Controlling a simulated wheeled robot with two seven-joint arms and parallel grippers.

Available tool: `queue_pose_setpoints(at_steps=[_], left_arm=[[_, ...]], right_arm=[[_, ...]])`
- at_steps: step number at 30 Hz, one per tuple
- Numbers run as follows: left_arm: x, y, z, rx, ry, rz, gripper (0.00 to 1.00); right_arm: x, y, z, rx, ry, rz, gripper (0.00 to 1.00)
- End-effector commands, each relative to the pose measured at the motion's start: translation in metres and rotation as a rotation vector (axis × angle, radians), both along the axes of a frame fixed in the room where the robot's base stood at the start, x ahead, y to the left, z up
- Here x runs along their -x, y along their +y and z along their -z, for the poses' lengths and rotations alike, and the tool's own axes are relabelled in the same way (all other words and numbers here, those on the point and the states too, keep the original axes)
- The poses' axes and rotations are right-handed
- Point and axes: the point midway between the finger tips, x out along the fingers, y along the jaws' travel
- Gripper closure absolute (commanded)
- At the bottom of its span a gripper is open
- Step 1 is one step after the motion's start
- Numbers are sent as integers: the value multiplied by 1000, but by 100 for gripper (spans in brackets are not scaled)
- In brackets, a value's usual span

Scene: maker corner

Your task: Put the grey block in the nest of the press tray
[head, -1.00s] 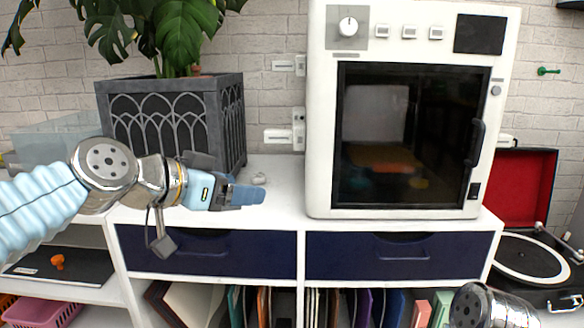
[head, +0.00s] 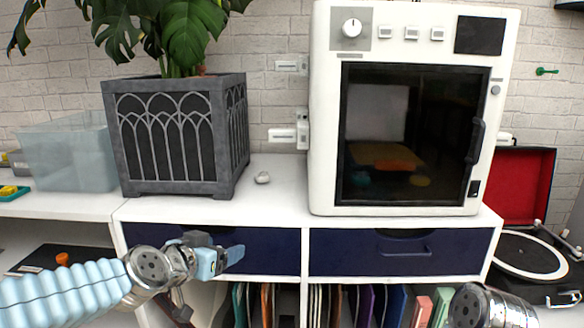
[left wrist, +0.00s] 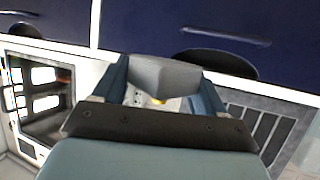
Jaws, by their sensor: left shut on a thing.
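My left gripper (head: 232,257) is in front of the left navy drawer, below the white cabinet top. In the left wrist view its blue fingers (left wrist: 160,90) are shut on a grey block (left wrist: 165,75), which sits between them. In the head view I cannot make out the block apart from the fingers. I cannot identify the press tray or its nest in either view. My right gripper is out of view; only a metal part of my right arm shows at the bottom right.
A white oven-like machine (head: 330,150) with a dark glass door stands on the cabinet top (head: 280,200). Left of it is a grey planter (head: 175,140), with a small pale object (head: 262,178) beside it. A clear bin (head: 70,155) and a turntable (head: 525,258) flank the cabinet.

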Motion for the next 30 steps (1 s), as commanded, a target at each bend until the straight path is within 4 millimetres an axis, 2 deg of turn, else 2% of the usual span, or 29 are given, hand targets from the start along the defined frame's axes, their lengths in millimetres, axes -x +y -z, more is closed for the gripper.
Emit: queue_pose_setpoints(at_steps=[6,23,30], left_arm=[[-5,3,18,-2,-2,-32,59],[-56,55,176,-4,6,-369,59],[-56,55,177,3,8,-369,59]], right_arm=[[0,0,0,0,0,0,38],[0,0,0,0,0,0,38],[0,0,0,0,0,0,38]])
